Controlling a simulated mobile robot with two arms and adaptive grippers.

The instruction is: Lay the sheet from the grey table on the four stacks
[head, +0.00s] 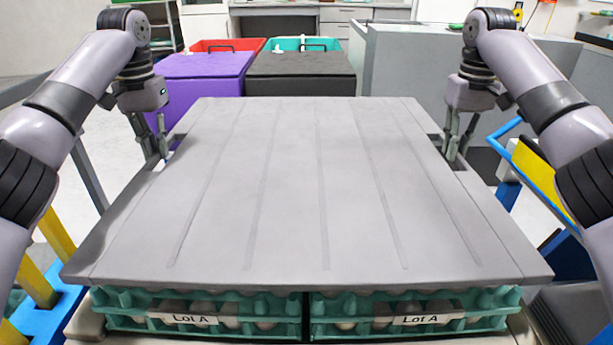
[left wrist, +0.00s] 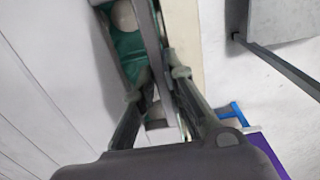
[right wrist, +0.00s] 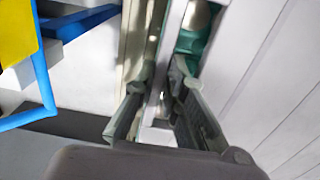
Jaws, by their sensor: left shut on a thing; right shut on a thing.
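The grey sheet (head: 290,190) spans the middle of the head view, nearly level, over green egg-tray stacks. Two front stacks, left (head: 125,310) and right (head: 490,310), show under its near edge; the far stacks are mostly hidden. I cannot tell whether the sheet touches the trays all over. My left gripper (head: 158,155) is shut on the sheet's left side bar; its fingers straddle the bar in the left wrist view (left wrist: 157,85). My right gripper (head: 453,152) is shut on the right side bar, likewise in the right wrist view (right wrist: 160,75).
A purple-lidded bin (head: 205,65) and a black-lidded bin (head: 300,65) stand behind the sheet. A grey block-like table (head: 405,65) is at the back right. Blue and yellow frames stand at the left (head: 50,310) and right (head: 535,170).

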